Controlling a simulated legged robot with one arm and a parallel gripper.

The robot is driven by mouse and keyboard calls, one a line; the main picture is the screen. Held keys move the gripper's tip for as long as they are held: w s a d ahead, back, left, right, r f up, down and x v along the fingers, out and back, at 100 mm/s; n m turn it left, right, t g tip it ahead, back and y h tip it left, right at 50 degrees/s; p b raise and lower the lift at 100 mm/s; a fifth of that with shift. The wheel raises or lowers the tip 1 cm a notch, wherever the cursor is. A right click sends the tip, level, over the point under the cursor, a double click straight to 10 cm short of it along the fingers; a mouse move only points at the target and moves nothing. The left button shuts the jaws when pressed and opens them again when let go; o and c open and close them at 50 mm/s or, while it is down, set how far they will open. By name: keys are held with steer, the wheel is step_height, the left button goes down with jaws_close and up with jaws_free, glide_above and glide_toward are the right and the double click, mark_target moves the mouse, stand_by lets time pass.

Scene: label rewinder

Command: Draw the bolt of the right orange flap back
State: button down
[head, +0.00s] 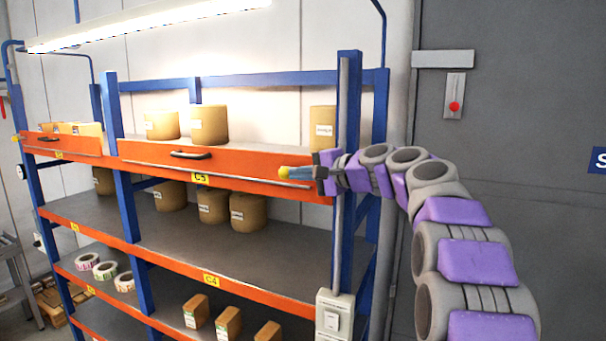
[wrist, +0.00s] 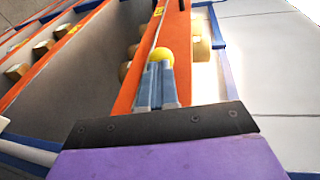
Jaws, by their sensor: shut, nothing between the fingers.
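The right orange flap (head: 240,166) stands upright along the top shelf, with a black handle (head: 190,155) on its face. The bolt's yellow round knob (head: 283,172) is at the flap's right end. It also shows in the wrist view (wrist: 161,54), just beyond my fingertips. My gripper (head: 291,172) reaches in from the right, its blue fingers together and empty. In the wrist view the fingers (wrist: 158,68) point at the knob and cover its lower part. I cannot tell whether they touch it. The bolt's rod is hidden from me.
A blue upright post (head: 347,110) stands close beside my wrist. A left orange flap (head: 62,145) is farther off. A grey door (head: 530,120) is at right. The space before the shelf is clear.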

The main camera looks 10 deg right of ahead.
mark_target(286, 170)
steer(key=shift+a, duration=0.1)
steer(key=x, duration=0.1)
steer(key=p+x, duration=0.1)
steer(key=x, duration=0.2)
steer(key=shift+a+r+p, duration=0.3)
steer(key=shift+a+p, duration=0.1)
steer(key=shift+a, duration=0.05)
steer(key=shift+s+d, duration=0.1)
steer(key=shift+s, duration=0.05)
steer(key=shift+s+d+r, duration=0.1)
steer(key=shift+s+d, duration=0.15)
steer(key=shift+s, duration=0.05)
steer(key=b+v, duration=0.1)
steer(key=v, duration=1.1)
steer(key=shift+s+b, duration=0.15)
steer(key=shift+b, duration=0.2)
